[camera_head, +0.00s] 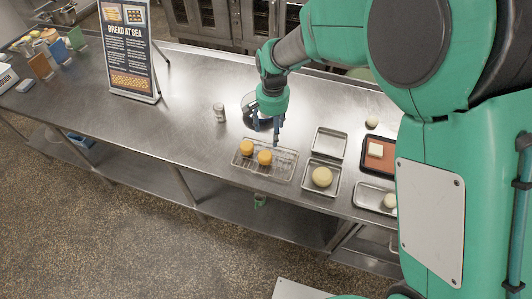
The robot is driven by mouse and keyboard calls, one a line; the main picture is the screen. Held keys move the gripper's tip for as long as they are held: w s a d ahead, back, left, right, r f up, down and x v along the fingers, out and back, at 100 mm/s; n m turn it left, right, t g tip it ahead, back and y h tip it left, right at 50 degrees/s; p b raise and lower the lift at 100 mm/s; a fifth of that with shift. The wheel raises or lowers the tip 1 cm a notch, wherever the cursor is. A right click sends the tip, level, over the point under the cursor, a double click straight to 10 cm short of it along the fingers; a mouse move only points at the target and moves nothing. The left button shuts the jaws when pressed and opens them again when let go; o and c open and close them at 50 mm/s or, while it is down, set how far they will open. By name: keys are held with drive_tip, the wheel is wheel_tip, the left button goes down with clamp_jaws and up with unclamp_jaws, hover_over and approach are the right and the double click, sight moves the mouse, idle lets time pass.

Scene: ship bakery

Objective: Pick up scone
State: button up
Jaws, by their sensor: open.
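Two small golden round pieces that look like scones sit on a wire rack (282,172) near the front edge of the steel counter. The left scone (246,147) and the right scone (264,157) stand close side by side in the rack's left half. My gripper (267,131) points down above and behind the rack. Its two dark fingers are spread apart with nothing between them. It is a little to the right of the scones in the picture and looks clear of them; its exact height is hard to tell.
Right of the rack, a metal tray (312,185) holds a pale round dough piece (322,177); an empty-looking tray (329,143) lies behind. More trays stand farther right, partly behind my arm. A small can (219,113) stands behind-left. A "Bread at Sea" sign (128,45) stands left. Counter between is clear.

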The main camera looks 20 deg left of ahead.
sight(265, 154)
drive_tip(key=shift+s+a+f, duration=0.15)
drive_tip(key=shift+a+f, duration=1)
drive_tip(key=shift+f, duration=0.1)
drive_tip(key=shift+f, duration=4.2)
drive_tip(key=shift+f, duration=0.1)
drive_tip(key=shift+f, duration=2.5)
drive_tip(key=c, duration=1.3)
